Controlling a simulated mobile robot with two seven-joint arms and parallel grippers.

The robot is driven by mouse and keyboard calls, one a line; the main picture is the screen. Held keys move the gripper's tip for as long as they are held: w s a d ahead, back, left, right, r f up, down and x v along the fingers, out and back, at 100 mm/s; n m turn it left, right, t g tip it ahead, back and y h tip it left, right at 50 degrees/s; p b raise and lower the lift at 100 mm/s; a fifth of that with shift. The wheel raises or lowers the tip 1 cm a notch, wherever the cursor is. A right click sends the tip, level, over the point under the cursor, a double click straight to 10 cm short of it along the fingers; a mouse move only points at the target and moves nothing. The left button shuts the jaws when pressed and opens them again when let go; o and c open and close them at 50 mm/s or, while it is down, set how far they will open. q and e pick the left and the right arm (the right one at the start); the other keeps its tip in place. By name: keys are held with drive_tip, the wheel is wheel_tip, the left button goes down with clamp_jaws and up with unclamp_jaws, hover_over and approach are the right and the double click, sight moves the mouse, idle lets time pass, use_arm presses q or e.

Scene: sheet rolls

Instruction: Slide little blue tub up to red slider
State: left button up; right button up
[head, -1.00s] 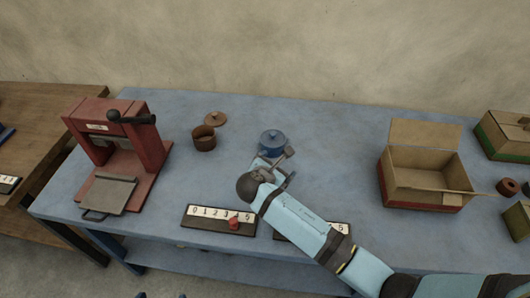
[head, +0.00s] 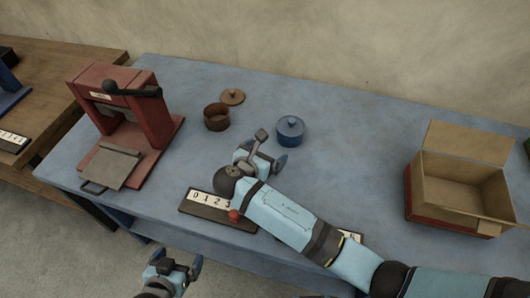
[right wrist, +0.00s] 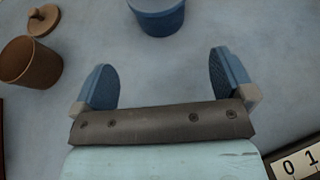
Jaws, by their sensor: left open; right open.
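The red slider (head: 234,216) sits at the front edge of a number strip (head: 200,206), partly beside my right forearm. My right gripper (head: 271,149) is open and empty, just in front and left of the tub, apart from it. My left gripper (head: 178,260) is open and empty, in front of the table's front edge.
A brown pot (head: 217,118) and its lid (head: 232,97) stand left of the tub. A red press (head: 150,115) is at the left. An open cardboard box (head: 460,190) is at the right.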

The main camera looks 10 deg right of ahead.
sight(284, 138)
drive_tip(key=x, duration=1.3)
drive_tip(key=shift+w+d+f+b, duration=0.1)
drive_tip(key=shift+d+f+b, duration=0.1)
drive_tip(key=shift+b, duration=0.2)
drive_tip(key=c, duration=0.7)
